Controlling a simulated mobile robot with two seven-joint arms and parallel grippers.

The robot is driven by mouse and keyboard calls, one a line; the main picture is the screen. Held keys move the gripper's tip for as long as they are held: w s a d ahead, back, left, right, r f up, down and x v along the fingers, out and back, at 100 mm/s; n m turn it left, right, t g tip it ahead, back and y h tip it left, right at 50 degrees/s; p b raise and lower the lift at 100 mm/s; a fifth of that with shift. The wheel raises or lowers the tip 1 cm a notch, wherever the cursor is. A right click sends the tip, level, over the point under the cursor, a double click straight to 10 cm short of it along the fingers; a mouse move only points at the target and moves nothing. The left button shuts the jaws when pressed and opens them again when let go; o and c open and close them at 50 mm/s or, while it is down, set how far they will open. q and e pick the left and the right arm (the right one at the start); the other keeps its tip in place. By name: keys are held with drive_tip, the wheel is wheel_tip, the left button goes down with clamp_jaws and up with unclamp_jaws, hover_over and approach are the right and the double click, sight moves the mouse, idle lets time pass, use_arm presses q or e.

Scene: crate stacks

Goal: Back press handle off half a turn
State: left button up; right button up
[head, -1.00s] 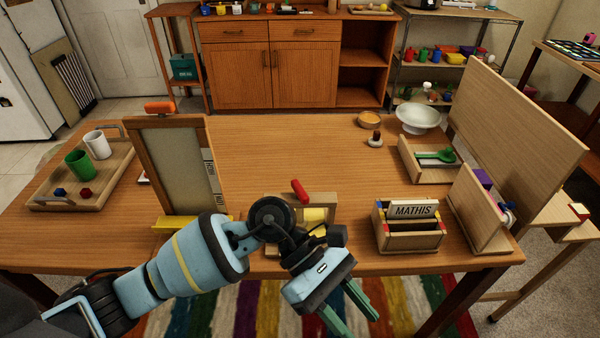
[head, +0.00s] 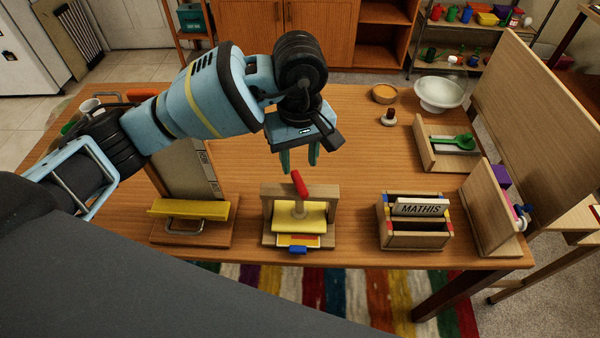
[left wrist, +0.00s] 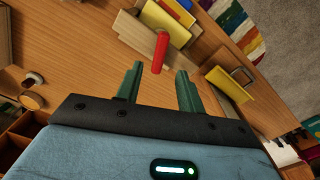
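My left gripper (head: 299,168) is above and behind the press, fingers pointing down, apart and empty. The green fingers also show in the left wrist view (left wrist: 158,82). My right gripper is not in view.
A wooden box with a MATHIS plate (head: 414,237) stands right of the press. A stand with a yellow ledge (head: 188,209) stands to its left. A bowl (head: 440,92) and a tray with a green spoon (head: 448,158) are at the right. The table's middle is fairly clear.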

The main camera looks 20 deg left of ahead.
sight(299, 181)
use_arm(q)
drive_tip(key=shift+f, duration=2.95)
clamp_jaws()
